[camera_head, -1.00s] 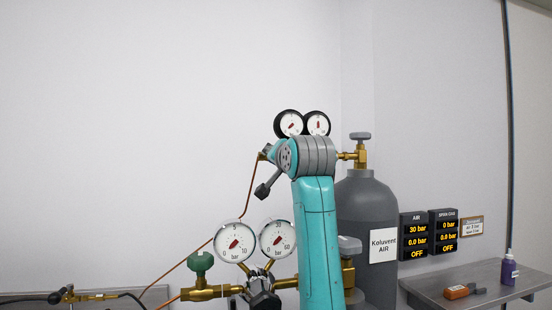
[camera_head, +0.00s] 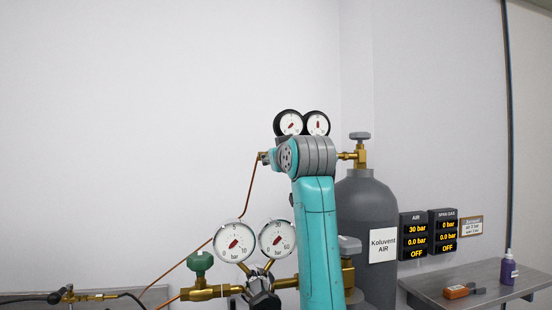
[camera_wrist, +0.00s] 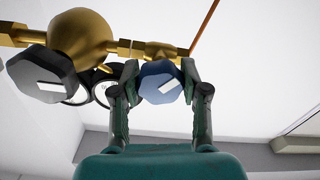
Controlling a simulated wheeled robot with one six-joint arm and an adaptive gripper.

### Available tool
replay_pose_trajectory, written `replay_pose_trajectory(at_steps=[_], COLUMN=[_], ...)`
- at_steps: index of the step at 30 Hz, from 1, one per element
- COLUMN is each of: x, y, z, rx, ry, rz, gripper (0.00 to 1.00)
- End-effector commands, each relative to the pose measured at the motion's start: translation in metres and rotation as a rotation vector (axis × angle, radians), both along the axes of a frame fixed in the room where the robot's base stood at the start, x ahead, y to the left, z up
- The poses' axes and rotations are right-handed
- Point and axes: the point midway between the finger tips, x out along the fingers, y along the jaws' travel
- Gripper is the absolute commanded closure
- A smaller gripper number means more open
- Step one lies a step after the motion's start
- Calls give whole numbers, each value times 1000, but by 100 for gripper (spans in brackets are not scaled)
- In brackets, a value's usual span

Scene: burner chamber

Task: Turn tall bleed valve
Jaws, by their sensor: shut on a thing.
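The blue octagonal knob (camera_wrist: 158,90) of the bleed valve shows in the wrist view, with a slanted white line on its face. It sits on a brass fitting beside the round brass regulator body (camera_wrist: 82,38). My gripper (camera_wrist: 160,73) is shut on the blue knob, one finger on each side. In the head view my arm hides the gripper and the blue knob. The tall grey air cylinder (camera_head: 368,205) stands behind my arm, with its brass valve (camera_head: 360,157) on top and two black-rimmed gauges (camera_head: 303,123) to the left.
A dark grey knob (camera_wrist: 40,75) is left of the blue one. A copper line (camera_head: 250,188) runs down leftward. Two larger gauges (camera_head: 234,242) and a green knob (camera_head: 200,262) stand in front. A bench (camera_head: 480,283) at right holds a purple bottle (camera_head: 509,268).

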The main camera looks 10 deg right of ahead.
Motion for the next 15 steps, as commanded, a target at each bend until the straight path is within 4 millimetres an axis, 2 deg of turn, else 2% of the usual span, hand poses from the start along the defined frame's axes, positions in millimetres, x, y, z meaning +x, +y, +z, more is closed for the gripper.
replay_pose_trajectory(at_steps=[15], x=[0], y=[-1], z=[0], rx=[-488], ry=[2], rz=[0], gripper=[90])
